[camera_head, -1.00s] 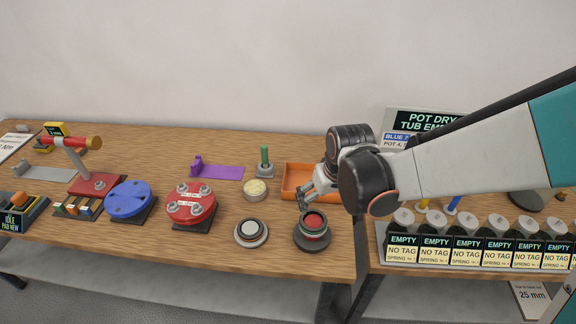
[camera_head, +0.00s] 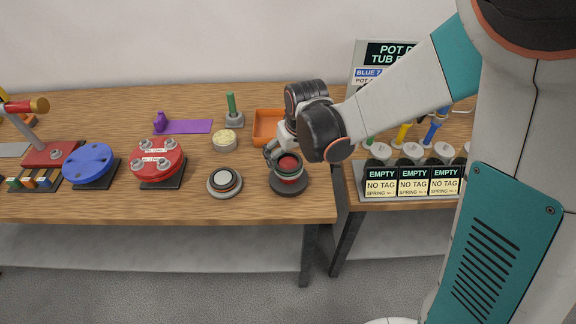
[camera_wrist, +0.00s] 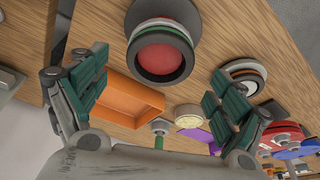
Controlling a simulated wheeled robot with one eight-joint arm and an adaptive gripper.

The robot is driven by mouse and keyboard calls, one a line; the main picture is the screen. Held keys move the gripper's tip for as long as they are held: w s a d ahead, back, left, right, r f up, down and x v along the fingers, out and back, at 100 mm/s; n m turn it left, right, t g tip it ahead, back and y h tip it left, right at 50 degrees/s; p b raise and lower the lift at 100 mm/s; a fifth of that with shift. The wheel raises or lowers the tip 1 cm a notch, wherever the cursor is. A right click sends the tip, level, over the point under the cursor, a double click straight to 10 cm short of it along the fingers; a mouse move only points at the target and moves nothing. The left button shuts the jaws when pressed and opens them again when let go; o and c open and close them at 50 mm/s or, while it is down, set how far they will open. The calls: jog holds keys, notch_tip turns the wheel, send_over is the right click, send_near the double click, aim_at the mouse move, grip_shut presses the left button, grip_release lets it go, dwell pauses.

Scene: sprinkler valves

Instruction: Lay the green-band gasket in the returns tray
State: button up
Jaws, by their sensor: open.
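A round stack (camera_head: 289,168) with a red middle, dark and pale rings and a green band stands on a dark base near the table's front edge. In the wrist view the stack (camera_wrist: 162,55) shows a black ring around the red centre, with a green band behind it. Which ring is the green-band gasket I cannot tell for sure. My gripper (camera_head: 272,154) is at the stack's upper left, close to it; contact is unclear. In the wrist view my gripper (camera_wrist: 158,78) is open with nothing held between its fingers. The orange tray (camera_head: 259,136), likely the returns tray, lies behind, partly hidden by my gripper.
A second ringed stack (camera_head: 225,181) stands left of the first. A beige round tub (camera_head: 225,140), a green post (camera_head: 232,108) and a red flange (camera_head: 157,160) are further left. Tagged pots (camera_head: 412,172) stand on the right table. Bare wood lies along the front left.

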aim_at(287, 163)
jog(key=b+x, duration=0.1)
jog(key=x, duration=0.2)
jog(key=shift+w+f+b, duration=0.1)
jog(key=shift+f+b, duration=0.1)
jog(key=shift+b, duration=0.15)
jog(key=shift+r, duration=0.1)
jog(key=c, duration=1.2)
jog(key=shift+r, duration=0.1)
